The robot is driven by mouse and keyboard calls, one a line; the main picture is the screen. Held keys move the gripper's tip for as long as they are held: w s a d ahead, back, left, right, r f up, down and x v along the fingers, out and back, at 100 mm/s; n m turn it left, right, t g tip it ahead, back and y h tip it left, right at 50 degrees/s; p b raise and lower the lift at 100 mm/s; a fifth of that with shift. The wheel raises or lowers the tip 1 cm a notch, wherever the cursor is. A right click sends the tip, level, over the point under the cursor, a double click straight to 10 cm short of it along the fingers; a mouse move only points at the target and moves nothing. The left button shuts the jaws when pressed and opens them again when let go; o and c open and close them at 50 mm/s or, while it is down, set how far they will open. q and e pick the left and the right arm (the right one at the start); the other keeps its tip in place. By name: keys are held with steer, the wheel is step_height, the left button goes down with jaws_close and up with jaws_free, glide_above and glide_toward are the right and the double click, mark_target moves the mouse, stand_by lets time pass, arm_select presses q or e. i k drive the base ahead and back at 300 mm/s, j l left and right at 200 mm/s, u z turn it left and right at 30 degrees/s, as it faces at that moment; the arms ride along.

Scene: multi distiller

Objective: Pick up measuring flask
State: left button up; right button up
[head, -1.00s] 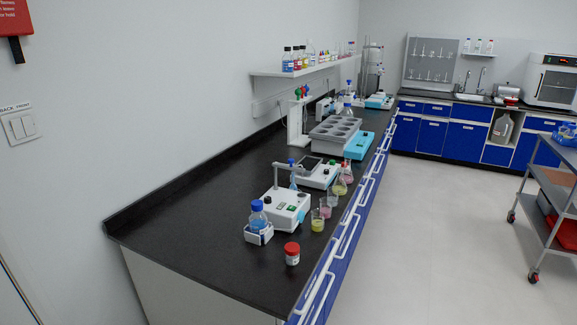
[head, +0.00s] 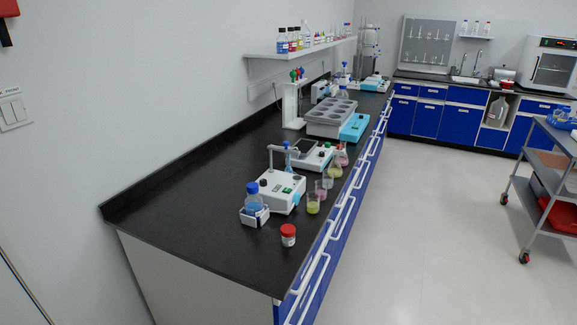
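A slim flask with blue liquid and a blue stopper (head: 287,158) stands on the black bench, partly hidden behind a white device. Flasks with yellow liquid (head: 335,171) and pink liquid (head: 342,157) stand to its right near the bench's front edge. Another clear flask with a blue top (head: 343,91) stands farther back, partly hidden by a grey rack. I cannot tell for sure which one is the measuring flask. Neither of my grippers is in view.
The black bench (head: 190,225) is bare at its near left. A white device (head: 283,190), a blue-capped bottle (head: 254,200), a red-lidded jar (head: 288,236) and small beakers (head: 313,204) stand on it. A cart (head: 545,190) is at the right. The floor between is clear.

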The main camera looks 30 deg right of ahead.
mark_target(287, 168)
steer(key=i+l, duration=0.1)
steer(key=l, duration=0.35)
steer(key=i+l+u, duration=0.1)
steer(key=l, duration=0.35)
steer(key=i+l, duration=0.1)
steer(key=l, duration=0.35)
steer(key=u, duration=0.05)
